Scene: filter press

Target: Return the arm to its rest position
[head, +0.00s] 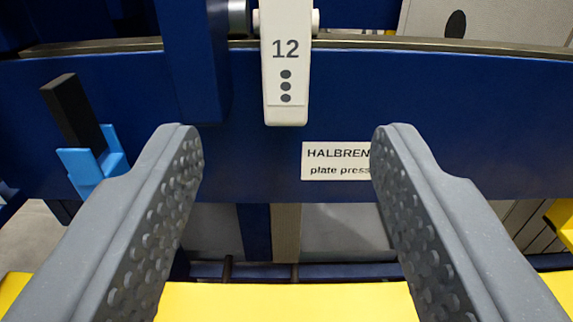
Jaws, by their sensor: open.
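My gripper (287,135) is in the head view with its two grey, studded fingers spread wide apart. Nothing is between the fingers. Beyond the fingertips is a white tag-like handle (286,70) marked 12 with three dark dots, hanging at the top middle over the blue press beam (480,115). The fingers do not appear to touch it. The rest of my arm is not clearly in view.
A white label (335,161) reading "HALBREN plate press" is on the blue beam, partly hidden by the right finger. A black tool-like block (74,110) stands in a light-blue holder (92,165) at left. A blue upright (192,60) is left of the handle. Yellow surfaces (290,302) lie below.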

